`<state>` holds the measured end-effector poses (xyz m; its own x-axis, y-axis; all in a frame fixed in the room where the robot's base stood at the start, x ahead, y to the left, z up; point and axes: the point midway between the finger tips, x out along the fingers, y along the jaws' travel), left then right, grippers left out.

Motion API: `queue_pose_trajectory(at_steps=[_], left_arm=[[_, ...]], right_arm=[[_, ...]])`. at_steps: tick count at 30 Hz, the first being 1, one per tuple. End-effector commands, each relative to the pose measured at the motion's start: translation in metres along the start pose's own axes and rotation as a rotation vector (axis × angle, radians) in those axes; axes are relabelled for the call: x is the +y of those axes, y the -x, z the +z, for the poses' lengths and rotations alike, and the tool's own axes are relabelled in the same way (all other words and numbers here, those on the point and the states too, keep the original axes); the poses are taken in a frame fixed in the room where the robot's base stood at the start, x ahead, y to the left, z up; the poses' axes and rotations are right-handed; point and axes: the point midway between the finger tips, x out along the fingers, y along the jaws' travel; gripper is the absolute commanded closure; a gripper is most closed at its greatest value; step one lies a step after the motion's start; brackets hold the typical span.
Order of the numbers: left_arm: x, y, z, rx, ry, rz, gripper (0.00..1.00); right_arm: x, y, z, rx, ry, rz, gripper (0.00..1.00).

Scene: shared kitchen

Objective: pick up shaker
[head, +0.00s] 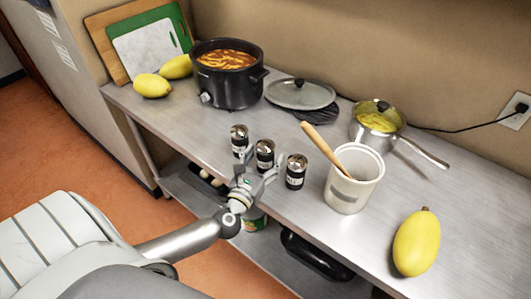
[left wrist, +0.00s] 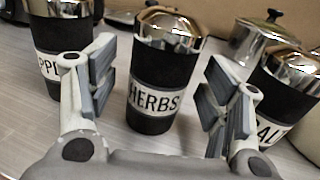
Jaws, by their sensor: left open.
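Three dark shakers with shiny silver lids stand upright in a row on the steel counter (head: 330,215). The left one (head: 239,135) shows part of a label reading "PP" in the left wrist view (left wrist: 48,65). The middle one (head: 265,148) reads "HERBS" in the left wrist view (left wrist: 163,92). The right one (head: 297,163) shows "AL" in the left wrist view (left wrist: 272,90). My left gripper (head: 261,172) is open and empty at the counter's front edge, facing the herbs shaker, which appears between its fingers but beyond them. My right gripper is out of view.
A white crock (head: 347,195) with a wooden spoon (head: 323,147) stands right of the shakers. Behind are a black slow cooker (head: 229,91), a lid (head: 301,94) and a saucepan (head: 378,119). A yellow fruit (head: 416,243) lies at front right.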

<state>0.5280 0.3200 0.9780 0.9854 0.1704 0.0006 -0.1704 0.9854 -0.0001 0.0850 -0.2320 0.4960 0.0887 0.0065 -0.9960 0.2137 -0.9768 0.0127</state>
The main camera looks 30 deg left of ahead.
Motion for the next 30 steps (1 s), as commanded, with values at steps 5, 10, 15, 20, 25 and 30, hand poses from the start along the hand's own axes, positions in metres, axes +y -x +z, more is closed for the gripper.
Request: queue_pose_trajectory(at_steps=[5,10,15,20,25,30], left_arm=[[-0.0002,-0.0122,-0.0003,0.001,0.0,-0.001,0.28],[-0.0002,-0.0126,-0.0012,0.001,0.0,-0.001,0.28],[-0.0002,-0.0124,-0.0011,0.001,0.0,-0.001,0.42],[-0.0001,-0.0124,-0.001,0.001,0.0,0.0,0.63],[-0.0001,-0.0123,-0.001,0.001,0.0,0.0,0.85],[0.0,-0.0125,-0.0003,0.0,0.0,0.0,0.89]], right_arm=[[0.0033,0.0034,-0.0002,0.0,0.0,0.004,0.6],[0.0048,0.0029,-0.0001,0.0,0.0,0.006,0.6],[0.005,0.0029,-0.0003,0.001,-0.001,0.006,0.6],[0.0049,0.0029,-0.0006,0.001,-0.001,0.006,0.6],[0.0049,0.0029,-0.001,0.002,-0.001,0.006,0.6],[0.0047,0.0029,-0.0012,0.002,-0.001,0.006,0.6]])
